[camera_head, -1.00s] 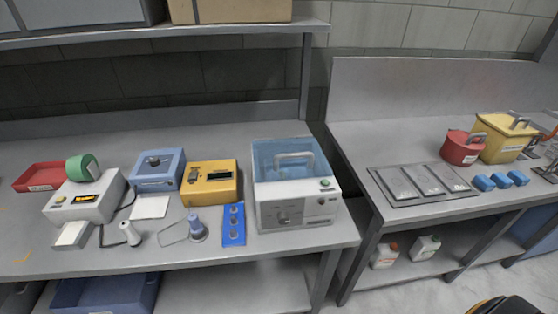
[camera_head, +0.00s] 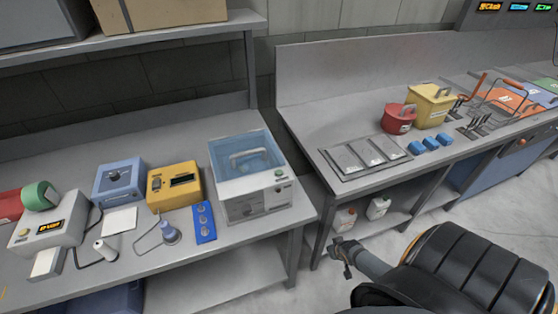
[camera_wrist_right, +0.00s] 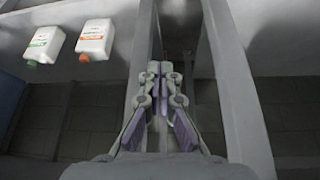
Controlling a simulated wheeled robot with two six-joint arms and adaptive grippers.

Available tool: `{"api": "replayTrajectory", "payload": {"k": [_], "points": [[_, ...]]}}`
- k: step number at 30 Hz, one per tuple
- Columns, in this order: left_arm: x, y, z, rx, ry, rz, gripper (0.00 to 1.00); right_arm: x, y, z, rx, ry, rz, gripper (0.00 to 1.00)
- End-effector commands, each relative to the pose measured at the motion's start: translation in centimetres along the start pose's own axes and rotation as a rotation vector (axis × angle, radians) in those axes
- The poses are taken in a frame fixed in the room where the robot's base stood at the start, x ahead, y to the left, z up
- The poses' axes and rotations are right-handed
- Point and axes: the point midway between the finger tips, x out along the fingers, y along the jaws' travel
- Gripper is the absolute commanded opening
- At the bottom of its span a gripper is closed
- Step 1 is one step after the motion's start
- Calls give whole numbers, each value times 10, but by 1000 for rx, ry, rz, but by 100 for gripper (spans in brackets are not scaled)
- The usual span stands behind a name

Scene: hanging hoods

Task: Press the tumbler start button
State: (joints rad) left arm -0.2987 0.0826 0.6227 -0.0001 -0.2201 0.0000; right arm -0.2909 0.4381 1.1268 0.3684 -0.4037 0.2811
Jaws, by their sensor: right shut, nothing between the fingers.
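The tumbler (camera_head: 240,207) is a white box with a clear blue lid and a handle, at the right end of the left bench in the head view. The tumbler is not seen there. My left gripper is not in view.
A blue strip with round parts (camera_head: 204,224), a yellow device (camera_head: 174,186) and a blue device (camera_head: 119,183) stand left of the tumbler. The right bench holds a tray (camera_head: 345,163) and red and yellow containers. Bottles (camera_wrist_right: 94,40) stand on its lower shelf.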

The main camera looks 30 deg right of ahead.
Motion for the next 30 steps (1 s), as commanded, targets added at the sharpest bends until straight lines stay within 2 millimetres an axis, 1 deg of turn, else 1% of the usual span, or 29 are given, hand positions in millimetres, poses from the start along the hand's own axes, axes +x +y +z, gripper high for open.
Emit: {"api": "replayTrajectory", "payload": {"k": [1, 2, 3, 5, 6, 8, 9, 11, 12, 14, 15, 17, 18, 19, 21, 24, 27, 30], "points": [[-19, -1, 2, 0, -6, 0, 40, -24, 1, -38, 21, 33, -14, 0], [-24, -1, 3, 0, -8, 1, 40, -34, 0, -58, 36, 52, -25, 0], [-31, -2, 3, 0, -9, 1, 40, -48, -2, -82, 56, 73, -41, 0], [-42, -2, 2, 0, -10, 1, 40, -70, -8, -118, 86, 104, -70, 0], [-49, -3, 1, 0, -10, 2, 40, -85, -12, -141, 103, 121, -91, 0], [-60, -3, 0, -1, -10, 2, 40, -111, -21, -174, 127, 145, -126, 0], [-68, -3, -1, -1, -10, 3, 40, -128, -27, -196, 141, 158, -152, 0], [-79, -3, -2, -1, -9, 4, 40, -156, -39, -225, 157, 175, -191, 0], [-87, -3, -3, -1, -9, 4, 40, -176, -48, -244, 166, 184, -220, 0], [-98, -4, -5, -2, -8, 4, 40, -206, -64, -269, 178, 190, -265, 0], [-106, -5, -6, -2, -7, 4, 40, -227, -75, -284, 183, 192, -296, 0], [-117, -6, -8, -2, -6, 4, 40, -259, -92, -304, 187, 189, -340, 0], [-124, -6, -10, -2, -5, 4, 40, -279, -103, -314, 187, 183, -370, 0], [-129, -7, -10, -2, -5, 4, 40, -294, -112, -321, 188, 177, -391, 0], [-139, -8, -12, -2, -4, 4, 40, -326, -131, -332, 183, 161, -435, 0], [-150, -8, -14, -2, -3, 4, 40, -362, -154, -340, 176, 133, -485, 0], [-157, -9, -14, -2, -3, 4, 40, -385, -169, -342, 169, 109, -517, 0], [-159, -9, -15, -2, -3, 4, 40, -396, -176, -342, 166, 95, -532, 0]]}}
